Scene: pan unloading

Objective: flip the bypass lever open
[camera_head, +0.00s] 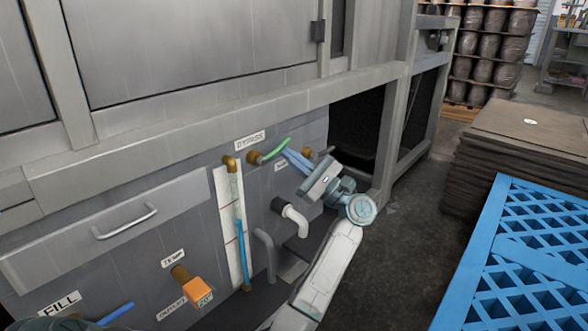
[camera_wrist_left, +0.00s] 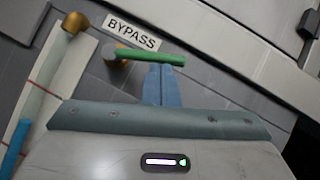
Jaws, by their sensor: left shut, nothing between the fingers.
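The bypass lever (camera_head: 277,149) is a green handle on a brass fitting (camera_head: 254,158), below the BYPASS label (camera_head: 250,141) on the grey panel. In the left wrist view the lever (camera_wrist_left: 150,56) lies nearly level, pointing right from its fitting. My left gripper (camera_head: 287,152) has its blue fingers shut and empty, with the tips at the lever's free end. In the left wrist view its fingertips (camera_wrist_left: 160,67) sit just below the handle; I cannot tell whether they touch it. My right gripper is not in view.
A sight gauge (camera_head: 232,225) with a blue column stands left of the lever. Blue pallets (camera_head: 520,260) stand at the right, beyond open floor.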

